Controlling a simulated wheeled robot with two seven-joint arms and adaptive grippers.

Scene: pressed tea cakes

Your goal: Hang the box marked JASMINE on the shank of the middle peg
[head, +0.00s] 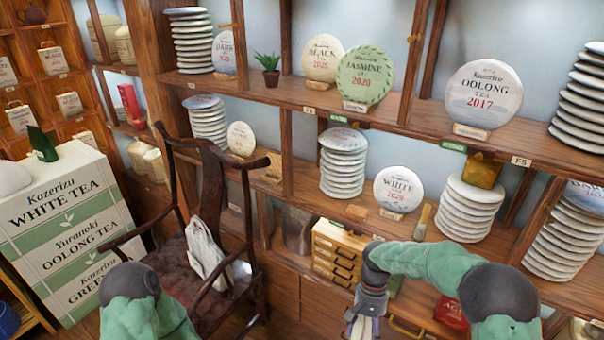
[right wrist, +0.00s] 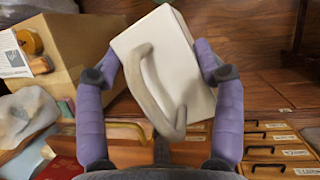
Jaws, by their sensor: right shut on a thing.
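In the right wrist view a plain white box (right wrist: 180,62) with a pale grey loop handle (right wrist: 158,98) sits tilted between the two purple fingers of my right gripper (right wrist: 160,62). The gripper is shut on the box's sides. No marking shows on the faces in view, so I cannot read JASMINE on it. In the head view my right gripper (head: 363,322) is at the bottom edge, and the box is mostly cut off. My left arm (head: 146,312) enters at the bottom left; its gripper is out of view. I cannot make out the pegs clearly.
Small handled boxes (head: 53,60) stand or hang in the wooden compartments at the upper left. A dark chair (head: 185,285) holding a white bag (head: 207,255) stands left of centre. A large tea carton (head: 65,225) is at the left. Shelves of tea cakes (head: 483,95) fill the back.

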